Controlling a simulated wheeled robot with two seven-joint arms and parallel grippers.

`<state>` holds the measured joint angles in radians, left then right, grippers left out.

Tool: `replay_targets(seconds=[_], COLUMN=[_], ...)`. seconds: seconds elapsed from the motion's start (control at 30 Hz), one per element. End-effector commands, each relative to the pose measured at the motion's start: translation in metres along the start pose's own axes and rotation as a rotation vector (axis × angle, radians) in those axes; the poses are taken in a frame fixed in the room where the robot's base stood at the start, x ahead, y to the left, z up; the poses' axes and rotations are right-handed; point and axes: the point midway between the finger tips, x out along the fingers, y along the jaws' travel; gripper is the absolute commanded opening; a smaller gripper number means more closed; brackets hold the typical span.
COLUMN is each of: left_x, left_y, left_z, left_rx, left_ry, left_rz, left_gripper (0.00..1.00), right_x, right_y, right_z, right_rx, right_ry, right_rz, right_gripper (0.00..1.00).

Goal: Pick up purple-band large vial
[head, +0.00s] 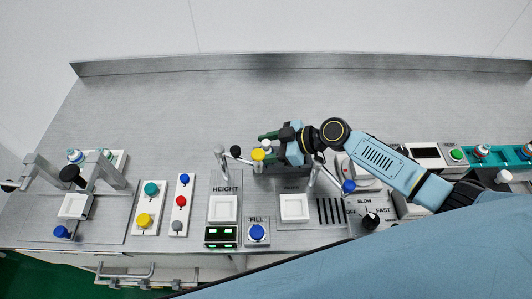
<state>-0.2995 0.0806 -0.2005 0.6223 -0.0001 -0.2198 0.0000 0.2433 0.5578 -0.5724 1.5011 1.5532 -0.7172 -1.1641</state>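I cannot make out a purple band on any vial. My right gripper (268,146) reaches in from the right over the middle of the bench. Its dark fingers are beside a small white-topped item (266,144) and a yellow round piece (258,155). The gripper hides part of that spot, so I cannot tell whether it touches or holds anything. Small capped vials stand in a white rack (119,163) at the left, including a blue-and-white one (75,156). Another vial (481,150) stands on the green-edged conveyor at the right. My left gripper is out of view.
Metal posts (222,158) rise near the HEIGHT pad (223,208). Button panels (149,208) and a blue FILL button (257,232) line the front. A black speed knob (369,221) is at the right. The rear bench surface (200,105) is clear up to the back ledge.

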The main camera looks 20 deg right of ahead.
Motion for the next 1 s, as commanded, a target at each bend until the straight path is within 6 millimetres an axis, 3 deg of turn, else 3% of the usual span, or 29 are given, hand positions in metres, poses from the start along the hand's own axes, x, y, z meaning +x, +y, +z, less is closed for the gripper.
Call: replay_targets(seconds=[0.13, 0.47, 0.77, 1.0], left_x=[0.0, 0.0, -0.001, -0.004], left_y=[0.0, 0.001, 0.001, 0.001], left_z=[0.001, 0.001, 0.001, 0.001], left_rx=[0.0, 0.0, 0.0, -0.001], left_ry=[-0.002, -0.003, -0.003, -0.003], left_rz=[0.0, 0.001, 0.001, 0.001], left_gripper=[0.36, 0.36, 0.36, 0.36], right_x=[0.0, -0.001, -0.004, -0.026], right_y=[0.0, 0.0, 0.001, 0.001], right_z=[0.0, 0.0, -0.006, -0.046], right_rx=[0.0, 0.0, -0.003, -0.008], right_ry=[0.0, 0.0, 0.0, 0.001], right_rz=[0.0, 0.0, 0.0, 0.001], right_gripper=[0.53, 0.12, 0.12, 0.12])
